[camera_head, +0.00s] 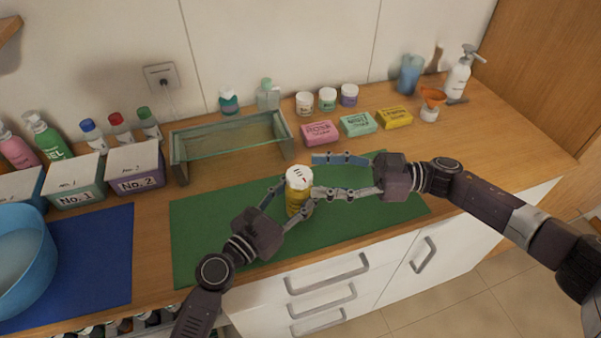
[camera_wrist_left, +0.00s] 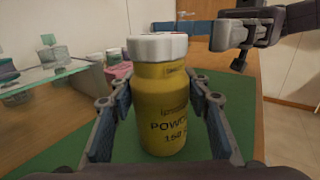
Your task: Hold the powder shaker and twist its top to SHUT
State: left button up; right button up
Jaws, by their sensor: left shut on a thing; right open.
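The powder shaker (camera_head: 294,199) is a yellow bottle with a white top (camera_head: 299,177), upright over the green mat (camera_head: 215,225). In the left wrist view the shaker (camera_wrist_left: 163,105) stands between the finger pads, with its white top (camera_wrist_left: 157,46) above them. My left gripper (camera_head: 288,200) is shut on the yellow body from the left. My right gripper (camera_head: 318,175) is open, to the right of the shaker at about the height of the top. One right finger shows behind the top in the left wrist view. I cannot tell whether it touches the top.
A glass shelf (camera_head: 230,140) stands behind the mat. Pink (camera_head: 320,133), green (camera_head: 357,124) and yellow (camera_head: 394,117) soap boxes lie behind my right gripper. Labelled bins and a blue basin (camera_head: 40,255) are at the left. The mat's left part is clear.

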aim_at(300, 174)
jog(key=a, duration=0.5)
jog(key=c, duration=1.2)
